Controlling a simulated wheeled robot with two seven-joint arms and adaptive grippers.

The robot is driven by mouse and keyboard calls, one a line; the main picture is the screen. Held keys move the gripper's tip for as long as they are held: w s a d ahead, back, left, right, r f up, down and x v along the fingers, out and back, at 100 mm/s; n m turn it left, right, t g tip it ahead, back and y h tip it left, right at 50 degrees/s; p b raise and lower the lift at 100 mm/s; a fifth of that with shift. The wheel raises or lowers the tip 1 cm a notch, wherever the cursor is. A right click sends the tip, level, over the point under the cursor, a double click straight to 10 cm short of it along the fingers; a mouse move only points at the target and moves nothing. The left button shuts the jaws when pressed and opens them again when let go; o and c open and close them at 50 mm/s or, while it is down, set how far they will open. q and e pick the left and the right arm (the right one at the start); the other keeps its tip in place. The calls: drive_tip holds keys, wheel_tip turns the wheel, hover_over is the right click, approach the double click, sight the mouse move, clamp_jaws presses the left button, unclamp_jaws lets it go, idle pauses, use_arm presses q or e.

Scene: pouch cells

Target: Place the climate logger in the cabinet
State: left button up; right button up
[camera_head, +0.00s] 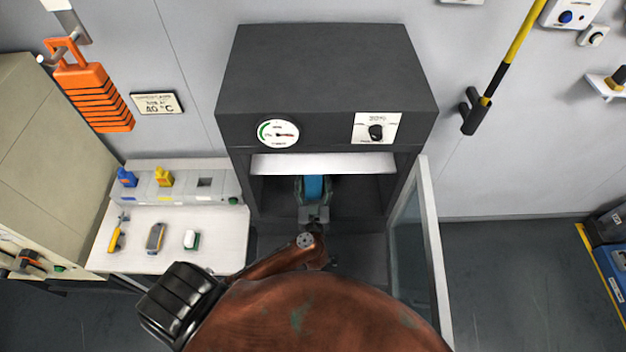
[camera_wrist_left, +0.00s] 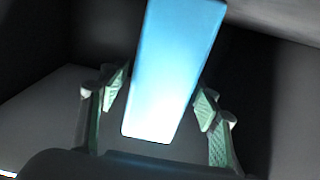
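A plain blue block, which I take to be the climate logger (camera_head: 314,187), is inside the dark cabinet (camera_head: 326,75), seen through its open front. My left gripper (camera_head: 313,194) reaches into the cabinet with a finger on each side of the block. In the left wrist view the block (camera_wrist_left: 170,75) stands tilted between the green-padded fingertips (camera_wrist_left: 160,98). Narrow dark gaps show between the pads and the block, so the gripper looks open around it. The block's underside contact is hidden. My right gripper is not in view.
The cabinet's glass door (camera_head: 432,250) stands open at the right, close to my arm. A white bench (camera_head: 150,256) at the left carries several small items, with a blue bottle (camera_head: 126,177) and a yellow bottle (camera_head: 164,177) in a rack behind. Orange plates (camera_head: 95,95) hang on the wall.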

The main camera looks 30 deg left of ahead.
use_arm(q)
drive_tip(key=shift+r, duration=0.15)
drive_tip(key=b+v, duration=0.1)
drive_tip(key=v, duration=1.1)
